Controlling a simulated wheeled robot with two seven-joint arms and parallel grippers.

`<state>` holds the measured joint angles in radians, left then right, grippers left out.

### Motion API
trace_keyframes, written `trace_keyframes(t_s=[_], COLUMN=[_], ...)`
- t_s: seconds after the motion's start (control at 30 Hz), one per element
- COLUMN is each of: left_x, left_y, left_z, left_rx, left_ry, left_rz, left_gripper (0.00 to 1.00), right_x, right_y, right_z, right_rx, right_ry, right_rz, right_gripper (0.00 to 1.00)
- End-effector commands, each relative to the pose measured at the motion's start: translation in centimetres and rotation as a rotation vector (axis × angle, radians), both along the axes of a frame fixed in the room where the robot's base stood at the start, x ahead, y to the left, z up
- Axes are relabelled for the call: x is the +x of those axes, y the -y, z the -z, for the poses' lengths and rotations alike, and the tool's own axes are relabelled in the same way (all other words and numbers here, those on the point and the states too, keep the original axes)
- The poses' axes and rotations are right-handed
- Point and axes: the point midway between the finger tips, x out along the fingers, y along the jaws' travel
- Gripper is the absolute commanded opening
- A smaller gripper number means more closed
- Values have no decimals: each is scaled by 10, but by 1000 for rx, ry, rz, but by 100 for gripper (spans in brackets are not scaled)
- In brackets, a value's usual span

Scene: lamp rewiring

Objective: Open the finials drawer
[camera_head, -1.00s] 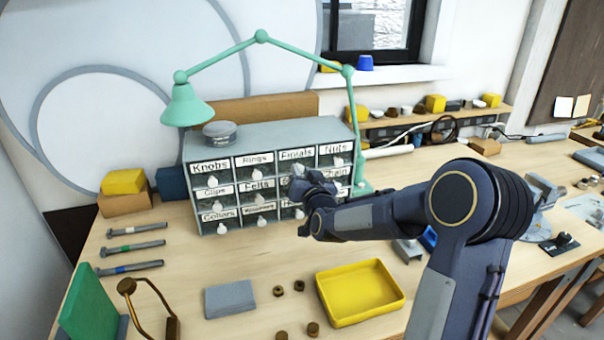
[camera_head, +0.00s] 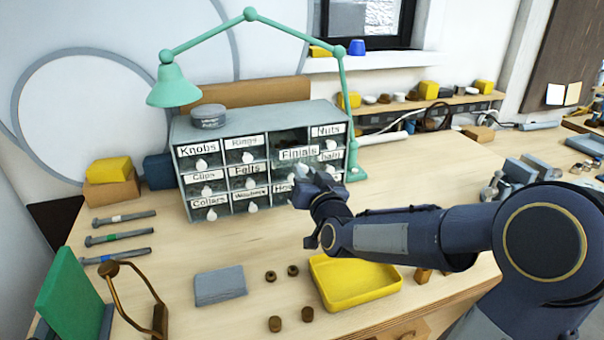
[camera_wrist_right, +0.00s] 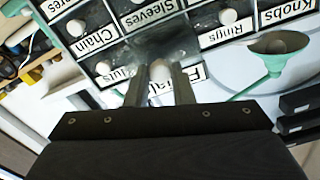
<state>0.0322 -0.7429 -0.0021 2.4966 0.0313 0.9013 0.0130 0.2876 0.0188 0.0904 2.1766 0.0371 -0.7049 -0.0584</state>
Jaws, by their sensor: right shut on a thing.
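The grey drawer cabinet (camera_head: 238,134) stands on the bench with labelled drawers and white knobs. The finials drawer (camera_head: 298,154) in its top row is pulled out toward me, with a dark gap behind its front. In the right wrist view its label (camera_wrist_right: 192,84) is partly covered by the fingers. My right gripper (camera_wrist_right: 160,84) is shut on the white knob (camera_wrist_right: 160,70) of that drawer. In the head view the right gripper (camera_head: 316,182) is in front of the cabinet, its fingertips partly hidden. My left gripper is not in view.
A green lamp (camera_head: 250,14) arches over the cabinet. A yellow tray (camera_head: 356,296), a grey block (camera_head: 220,285) and several small brown knobs lie in front. Neighbouring drawers, such as nuts (camera_head: 328,130), are shut.

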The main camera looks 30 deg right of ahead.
Motion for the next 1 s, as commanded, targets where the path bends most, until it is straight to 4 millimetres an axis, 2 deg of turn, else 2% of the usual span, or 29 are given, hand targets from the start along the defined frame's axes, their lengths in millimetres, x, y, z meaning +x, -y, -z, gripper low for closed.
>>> trace_keyframes(t_s=[0.2,0.23,0.4,0.73,1.0], left_x=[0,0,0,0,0], left_y=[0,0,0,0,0], left_z=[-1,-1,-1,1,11], left_rx=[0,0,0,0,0], left_ry=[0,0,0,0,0], left_rz=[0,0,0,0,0], left_gripper=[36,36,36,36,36], right_x=[0,0,1,-4,-46], right_y=[0,0,0,-1,-11], right_z=[-2,-2,-1,0,0], right_rx=[-1,-1,0,0,-1], right_ry=[3,3,2,2,4], right_rz=[1,1,1,1,0], right_gripper=[0,23,43,43,43])
